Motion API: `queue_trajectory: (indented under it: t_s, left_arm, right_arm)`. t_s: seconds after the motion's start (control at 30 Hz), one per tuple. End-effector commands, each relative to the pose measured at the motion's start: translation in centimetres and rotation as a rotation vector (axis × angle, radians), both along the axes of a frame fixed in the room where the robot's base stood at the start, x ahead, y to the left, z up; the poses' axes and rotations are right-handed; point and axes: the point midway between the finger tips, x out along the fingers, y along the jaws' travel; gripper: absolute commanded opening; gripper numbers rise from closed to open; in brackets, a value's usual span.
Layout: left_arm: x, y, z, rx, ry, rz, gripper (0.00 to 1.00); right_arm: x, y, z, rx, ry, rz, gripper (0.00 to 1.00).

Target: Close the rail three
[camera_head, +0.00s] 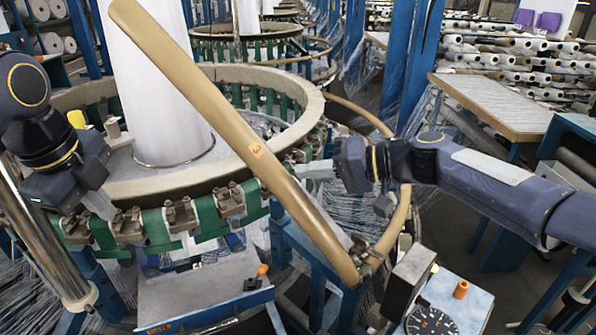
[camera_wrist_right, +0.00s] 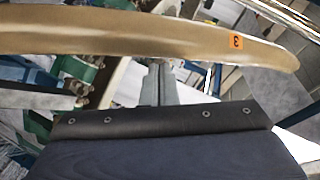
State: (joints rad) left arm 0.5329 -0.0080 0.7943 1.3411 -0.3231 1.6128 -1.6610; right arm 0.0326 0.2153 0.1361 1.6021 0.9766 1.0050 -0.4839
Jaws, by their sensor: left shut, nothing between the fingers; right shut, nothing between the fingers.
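Rail three is a tan curved bar (camera_head: 205,100) with an orange "3" label. In the head view it stands raised, slanting from its lower end at the lower right up to the top left, across the loom ring (camera_head: 290,115). The rail also crosses the top of the right wrist view (camera_wrist_right: 130,38). My right gripper (camera_head: 306,171) is shut and empty, just right of the rail below its label; its shut fingers show in the wrist view (camera_wrist_right: 162,78). I cannot tell whether they touch the rail. My left gripper (camera_head: 101,208) is shut and empty at the ring's front left.
Another tan rail (camera_head: 398,220) curves along the ring's right side. A control box with a black dial (camera_head: 432,322) and an orange knob stands at the lower right. A white cylinder (camera_head: 160,90) rises inside the ring. A table (camera_head: 500,105) stands at the right.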

Motion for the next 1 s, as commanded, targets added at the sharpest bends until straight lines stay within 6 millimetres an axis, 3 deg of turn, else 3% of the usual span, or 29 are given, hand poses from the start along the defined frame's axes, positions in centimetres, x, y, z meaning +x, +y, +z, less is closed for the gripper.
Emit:
queue_trajectory:
  t_s: [0.4,0.63,0.9,1.0]
  left_arm:
    - [0.0,0.0,0.0,0.0,0.0,0.0,0.0]
    - [0.0,0.0,0.0,0.0,0.0,0.0,0.0]
    - [0.0,0.0,0.0,0.0,0.0,0.0,0.0]
    - [0.0,0.0,0.0,0.0,0.0,0.0,0.12]
  right_arm:
    - [-0.2,0.4,-0.2,0.0,-0.001,0.0,0.0]
    - [-1.7,2.1,-1.0,-0.042,-0.033,0.004,0.0]
    - [-1.7,2.2,-1.1,-0.047,-0.037,0.001,0.0]
    - [-1.7,2.2,-1.1,-0.047,-0.037,0.001,0.0]
